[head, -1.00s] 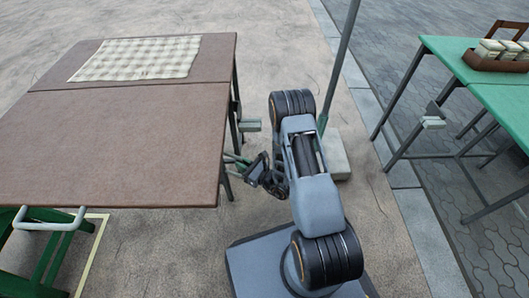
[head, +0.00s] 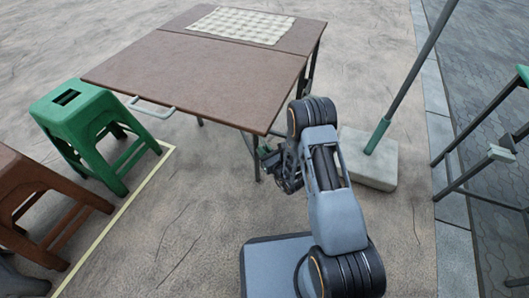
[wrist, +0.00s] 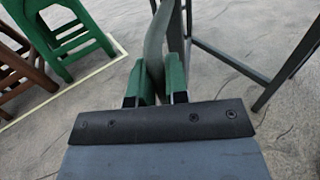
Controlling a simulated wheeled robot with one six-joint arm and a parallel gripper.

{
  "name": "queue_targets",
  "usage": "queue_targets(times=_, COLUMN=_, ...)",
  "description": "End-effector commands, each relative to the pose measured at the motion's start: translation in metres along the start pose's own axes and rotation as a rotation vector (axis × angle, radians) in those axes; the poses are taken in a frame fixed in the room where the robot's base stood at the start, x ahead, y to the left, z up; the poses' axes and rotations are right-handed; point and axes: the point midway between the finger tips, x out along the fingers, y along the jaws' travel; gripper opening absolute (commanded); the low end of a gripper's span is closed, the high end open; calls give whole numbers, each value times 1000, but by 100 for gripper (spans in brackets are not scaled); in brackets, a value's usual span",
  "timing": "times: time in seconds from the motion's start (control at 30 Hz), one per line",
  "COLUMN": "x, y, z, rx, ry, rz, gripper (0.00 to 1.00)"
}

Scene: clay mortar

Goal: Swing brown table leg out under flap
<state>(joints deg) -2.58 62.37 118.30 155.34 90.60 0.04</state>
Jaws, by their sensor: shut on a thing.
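The brown table (head: 200,72) stands at the upper middle of the head view. Its near flap (head: 185,85) looks level with the far half, a seam between them. My gripper (head: 266,152) is low beside the flap's near right corner, partly hidden by my arm. In the wrist view my gripper's green fingers (wrist: 160,82) are shut on a grey upright bar, the table leg (wrist: 157,45). The leg's lower end is hidden behind the gripper. Other dark frame bars (wrist: 225,58) run to its right.
A checked cloth (head: 240,25) lies on the far half. A white handle (head: 150,108) sits at the flap's front edge. Green (head: 95,125) and brown (head: 40,205) stools stand left, by a yellow floor line (head: 120,215). A pole in a concrete base (head: 370,170) stands right of my arm.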

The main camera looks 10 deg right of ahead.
Motion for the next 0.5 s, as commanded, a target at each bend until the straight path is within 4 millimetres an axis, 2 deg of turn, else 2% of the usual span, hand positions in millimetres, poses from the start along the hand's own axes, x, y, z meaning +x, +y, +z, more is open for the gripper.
queue_targets(times=0.2, x=0, y=-2, z=0, rx=4, ry=-1, rz=-3, gripper=0)
queue_targets(times=0.23, x=0, y=-2, z=0, rx=4, ry=-1, rz=-3, gripper=16)
queue_targets(times=0.47, x=0, y=0, z=0, rx=2, ry=-1, rz=0, gripper=38)
queue_targets(times=0.5, x=0, y=0, z=0, rx=2, ry=0, rz=0, gripper=39)
